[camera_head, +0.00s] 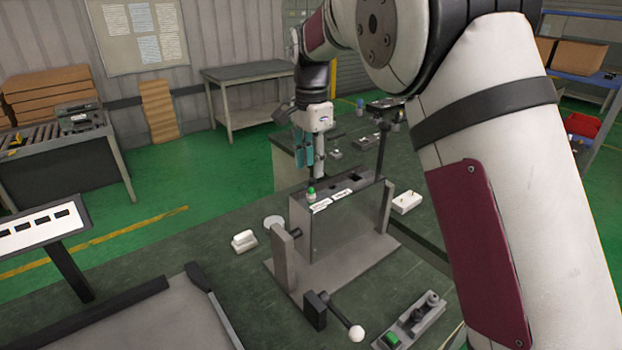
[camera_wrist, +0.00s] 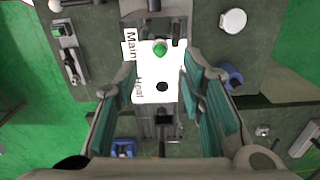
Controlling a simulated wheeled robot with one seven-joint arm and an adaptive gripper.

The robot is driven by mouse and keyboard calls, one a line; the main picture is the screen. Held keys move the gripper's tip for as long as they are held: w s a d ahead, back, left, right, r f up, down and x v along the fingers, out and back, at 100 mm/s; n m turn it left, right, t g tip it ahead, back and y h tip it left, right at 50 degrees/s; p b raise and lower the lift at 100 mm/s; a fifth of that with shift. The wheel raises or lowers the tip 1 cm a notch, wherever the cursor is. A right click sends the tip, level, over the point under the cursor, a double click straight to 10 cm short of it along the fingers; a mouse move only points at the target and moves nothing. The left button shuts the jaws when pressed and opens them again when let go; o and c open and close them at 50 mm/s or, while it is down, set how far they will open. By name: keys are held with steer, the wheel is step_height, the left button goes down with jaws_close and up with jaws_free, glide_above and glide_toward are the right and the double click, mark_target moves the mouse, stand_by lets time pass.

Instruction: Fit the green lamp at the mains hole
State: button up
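The green lamp (camera_wrist: 160,48) sits on the white panel of the box beside the label "Main" (camera_wrist: 130,44), and its dome points up at the wrist camera. In the head view the green lamp (camera_head: 311,191) stands about upright at the near left end of the box top. How deep it sits I cannot tell. A dark open hole (camera_wrist: 162,87) lies beside the label "Heat" (camera_wrist: 139,88). My gripper (camera_head: 303,168) is above the box, apart from the lamp. In the wrist view its teal-padded fingers (camera_wrist: 160,78) are spread wide with nothing between them.
The grey box (camera_head: 340,226) stands in a fixture with upright posts and a white-knobbed lever (camera_head: 356,333). White blocks lie at left (camera_head: 244,240) and right (camera_head: 407,202). A switch unit with a green button (camera_head: 391,340) lies at the front.

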mark_target(311, 188)
step_height(311, 188, up, 6)
steer(key=shift+f, duration=0.25)
steer(key=s+d+r+n+t+y, duration=0.1)
steer(key=s+d+r+n, duration=0.1)
steer(key=s+d+r, duration=0.4)
steer(key=s+d+r+n+t, duration=0.1)
steer(key=s+d+r+n, duration=0.2)
steer(key=s, duration=0.6)
steer(key=s+d+f+n+t, duration=0.1)
steer(key=s+d+f+n, duration=0.2)
steer(key=s, duration=0.7)
steer(key=s+d+f+n+t+h, duration=0.1)
steer(key=s+d+f+n+t, duration=0.1)
steer(key=s, duration=0.7)
step_height(311, 188, down, 2)
steer(key=shift+s+d+f+n+t, duration=0.15)
steer(key=shift+s+d+n+t, duration=0.2)
steer(key=shift+d+n, duration=0.5)
steer(key=shift+a, duration=0.1)
